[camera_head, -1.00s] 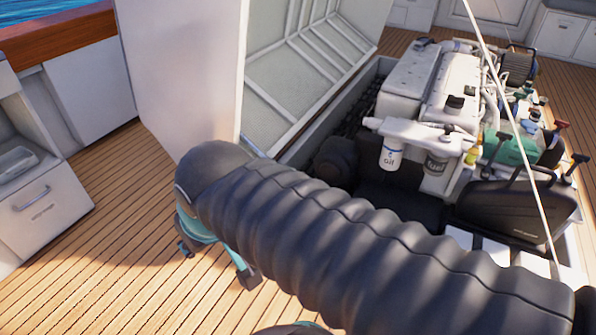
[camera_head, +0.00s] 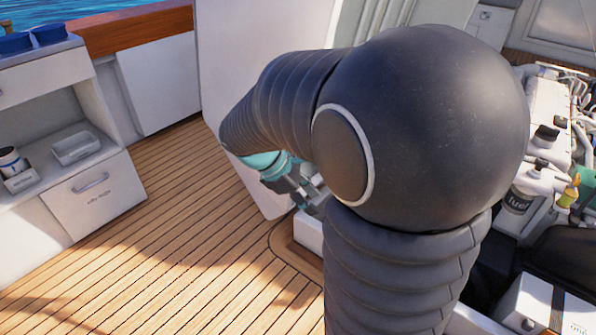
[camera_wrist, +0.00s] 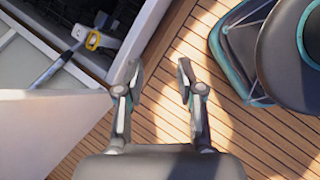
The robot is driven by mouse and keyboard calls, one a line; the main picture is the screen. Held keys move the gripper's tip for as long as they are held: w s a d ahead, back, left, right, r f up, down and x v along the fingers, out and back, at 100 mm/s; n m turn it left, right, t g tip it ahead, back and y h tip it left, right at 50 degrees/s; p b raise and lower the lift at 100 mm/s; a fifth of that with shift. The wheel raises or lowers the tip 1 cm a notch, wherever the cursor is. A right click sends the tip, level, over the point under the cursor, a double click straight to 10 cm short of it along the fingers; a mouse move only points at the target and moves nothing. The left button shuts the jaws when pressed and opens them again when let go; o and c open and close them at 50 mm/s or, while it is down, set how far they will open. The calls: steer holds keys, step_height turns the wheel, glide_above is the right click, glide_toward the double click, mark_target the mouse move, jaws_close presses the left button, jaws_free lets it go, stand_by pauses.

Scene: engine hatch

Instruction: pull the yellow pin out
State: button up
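The yellow pin (camera_wrist: 93,41) shows small in the wrist view, at the upper left. It sits at the end of a grey strut (camera_wrist: 52,70), beside a light blue end piece, by the open hatch. My gripper (camera_wrist: 160,75) is open and empty, with bare deck between its fingers. It is to the right of the pin and apart from it. In the head view my gripper (camera_head: 305,188) is partly hidden behind my arm near the hatch corner. I cannot make out the pin in the head view.
The raised white hatch lid (camera_head: 228,90) stands behind my arm. The engine (camera_head: 545,130) lies in the open bay at right. A white cabinet (camera_head: 85,195) stands at left. The wooden deck (camera_head: 180,250) between is clear. The hatch frame (camera_wrist: 75,62) edges the bay.

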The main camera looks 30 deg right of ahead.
steer(key=w+d+f+n+t+h+b, duration=0.15)
steer(key=w+d+f+n+h, duration=0.25)
steer(key=w+f+n, duration=0.5)
steer(key=w+d+f+n+h+b, duration=0.2)
steer(key=w+d+f+n+h, duration=0.4)
steer(key=f, duration=0.7)
steer(key=w+d+f+n+t+h+b, duration=0.1)
steer(key=w+f+n+h+b, duration=0.2)
steer(key=f+n, duration=0.7)
steer(key=shift+m+g, duration=0.25)
steer(key=shift+m, duration=0.05)
steer(key=d, duration=0.9)
steer(key=d+r, duration=0.1)
steer(key=d, duration=0.3)
steer(key=shift+w+d, duration=0.35)
jaws_close()
